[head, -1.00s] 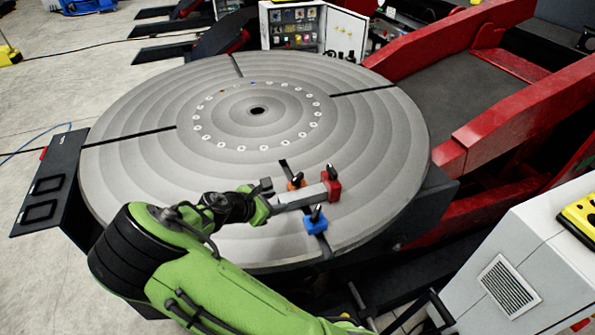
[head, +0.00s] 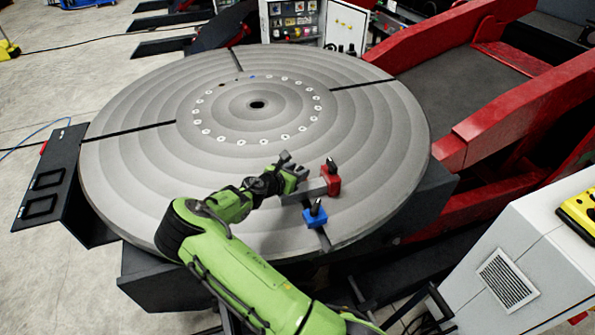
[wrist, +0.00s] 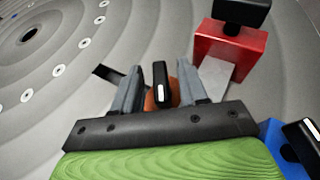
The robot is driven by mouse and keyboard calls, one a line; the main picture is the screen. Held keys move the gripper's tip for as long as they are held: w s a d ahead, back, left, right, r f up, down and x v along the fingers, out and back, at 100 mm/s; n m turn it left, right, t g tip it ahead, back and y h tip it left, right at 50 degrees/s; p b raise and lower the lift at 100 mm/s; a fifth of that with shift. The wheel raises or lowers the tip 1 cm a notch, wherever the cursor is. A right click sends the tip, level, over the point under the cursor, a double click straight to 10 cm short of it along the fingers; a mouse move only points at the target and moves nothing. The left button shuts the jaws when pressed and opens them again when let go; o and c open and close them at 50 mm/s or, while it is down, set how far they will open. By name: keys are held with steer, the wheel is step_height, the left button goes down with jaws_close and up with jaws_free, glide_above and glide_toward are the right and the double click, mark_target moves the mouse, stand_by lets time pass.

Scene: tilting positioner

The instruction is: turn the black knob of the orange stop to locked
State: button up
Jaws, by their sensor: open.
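The black knob (wrist: 161,83) of the orange stop shows in the wrist view between my two fingers, with a pale mark on its near face. A little of the orange stop (wrist: 150,99) shows beneath it, partly covered by my left finger. My gripper (wrist: 158,80) is open, one finger on each side of the knob with gaps beside it. I cannot tell how far down the fingers reach along it. In the head view my gripper (head: 292,163) is over the round table, and the orange stop is hidden behind it.
The red stop (wrist: 222,48) with a black knob stands close on the right, against a grey metal bar (wrist: 215,76). The blue stop (head: 315,218) stands nearer. The round grey table (head: 150,150) is clear to the left.

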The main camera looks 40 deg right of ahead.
steer(key=shift+w+d+f, duration=0.15)
steer(key=shift+d, duration=0.2)
jaws_close()
steer(key=shift+m+g, duration=0.3)
steer(key=m+g+h+b, duration=0.1)
steer(key=m+g, duration=0.2)
steer(key=g, duration=0.1)
steer(key=shift+w, duration=0.1)
steer(key=shift+m+g+b, duration=1.25)
steer(key=shift+m+g, duration=0.35)
steer(key=shift+g+y, duration=0.3)
